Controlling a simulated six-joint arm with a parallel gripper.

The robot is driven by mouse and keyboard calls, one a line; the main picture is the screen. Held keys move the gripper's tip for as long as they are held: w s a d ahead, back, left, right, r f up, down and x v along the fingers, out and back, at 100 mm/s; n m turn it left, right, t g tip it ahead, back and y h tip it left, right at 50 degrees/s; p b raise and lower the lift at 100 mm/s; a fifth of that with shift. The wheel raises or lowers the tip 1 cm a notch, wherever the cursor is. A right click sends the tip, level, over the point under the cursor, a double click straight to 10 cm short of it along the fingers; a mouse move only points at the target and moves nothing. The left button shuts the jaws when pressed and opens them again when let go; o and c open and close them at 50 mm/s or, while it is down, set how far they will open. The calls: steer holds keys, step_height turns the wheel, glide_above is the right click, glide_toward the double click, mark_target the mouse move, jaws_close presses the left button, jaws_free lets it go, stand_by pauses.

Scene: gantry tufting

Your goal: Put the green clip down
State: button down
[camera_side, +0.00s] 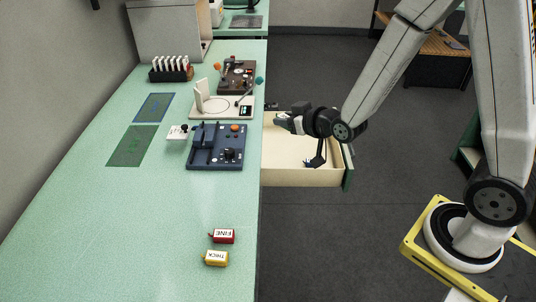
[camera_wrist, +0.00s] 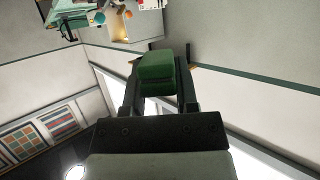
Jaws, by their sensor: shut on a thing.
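The green clip (camera_wrist: 157,70) is between the two fingers of my gripper (camera_wrist: 160,82) in the wrist view. The fingers are shut on it, one at each side. In the side view my gripper (camera_side: 284,121) points left, level with the bench's right edge and over the open drawer (camera_side: 300,178). The clip is too small to make out clearly there. The wrist view looks mostly at walls, with the bench and drawer small at its top.
The green bench (camera_side: 165,225) holds a blue device (camera_side: 215,158), a white device (camera_side: 225,110) and a brown device (camera_side: 237,80). Blue (camera_side: 154,107) and green (camera_side: 132,146) mats lie left. Red (camera_side: 223,236) and yellow (camera_side: 216,258) tags lie in front. The front bench area is mostly clear.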

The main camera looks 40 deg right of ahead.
steer(key=a+f+n+g+y, duration=0.2)
steer(key=a+n+y, duration=0.2)
steer(key=a, duration=0.6)
steer(key=a+f+n+g+y, duration=0.2)
steer(key=a+n+y, duration=0.3)
steer(key=a, duration=0.5)
steer(key=shift+s+a+f+y, duration=0.3)
steer(key=shift+f, duration=0.5)
glide_above(227, 213)
steer(key=shift+f, duration=2.9)
steer(key=shift+f, duration=1.9)
steer(key=shift+f, duration=0.2)
steer(key=shift+c, duration=1.8)
jaws_free()
